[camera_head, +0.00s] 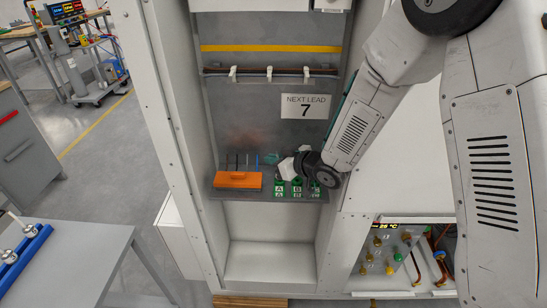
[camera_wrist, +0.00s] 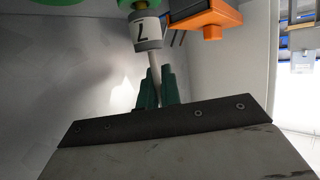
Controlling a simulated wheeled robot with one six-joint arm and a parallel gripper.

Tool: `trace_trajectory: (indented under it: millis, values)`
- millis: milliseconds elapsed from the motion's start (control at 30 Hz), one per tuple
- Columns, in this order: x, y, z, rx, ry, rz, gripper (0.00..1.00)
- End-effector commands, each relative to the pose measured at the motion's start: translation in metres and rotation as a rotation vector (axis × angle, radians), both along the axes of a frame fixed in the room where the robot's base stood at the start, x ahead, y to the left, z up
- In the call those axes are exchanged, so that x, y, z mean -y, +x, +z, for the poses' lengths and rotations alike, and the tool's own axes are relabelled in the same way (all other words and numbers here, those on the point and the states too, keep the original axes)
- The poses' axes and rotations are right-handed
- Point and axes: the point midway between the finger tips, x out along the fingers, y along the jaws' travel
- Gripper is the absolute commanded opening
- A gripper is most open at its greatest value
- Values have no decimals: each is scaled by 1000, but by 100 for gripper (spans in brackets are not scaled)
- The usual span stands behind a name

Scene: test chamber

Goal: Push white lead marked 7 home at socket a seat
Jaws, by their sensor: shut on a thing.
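A white lead with a black 7 on its collar (camera_wrist: 148,34) shows in the wrist view. My gripper (camera_wrist: 155,80) has green fingers shut on the thin grey part of the lead below the collar. In the head view my gripper (camera_head: 287,166) is low over the shelf, by the green socket marked A (camera_head: 281,188). The sockets marked B (camera_head: 297,187) and C (camera_head: 313,188) are to its right.
A sign reading NEXT LEAD 7 (camera_head: 303,106) hangs on the back panel. The cabinet's side walls close in the shelf; the compartment below is empty.

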Motion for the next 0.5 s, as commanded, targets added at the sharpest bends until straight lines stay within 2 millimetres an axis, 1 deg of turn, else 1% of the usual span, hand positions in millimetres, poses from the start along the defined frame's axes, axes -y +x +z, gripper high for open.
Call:
trace_trajectory:
  millis: [233, 333, 367, 500]
  values:
    - [0, 0, -7, 0, -1, 0, 0]
    - [0, 0, -7, 1, -1, 0, 28]
    - [0, 0, -6, 1, -1, 0, 31]
    - [0, 0, -6, 1, -1, 0, 31]
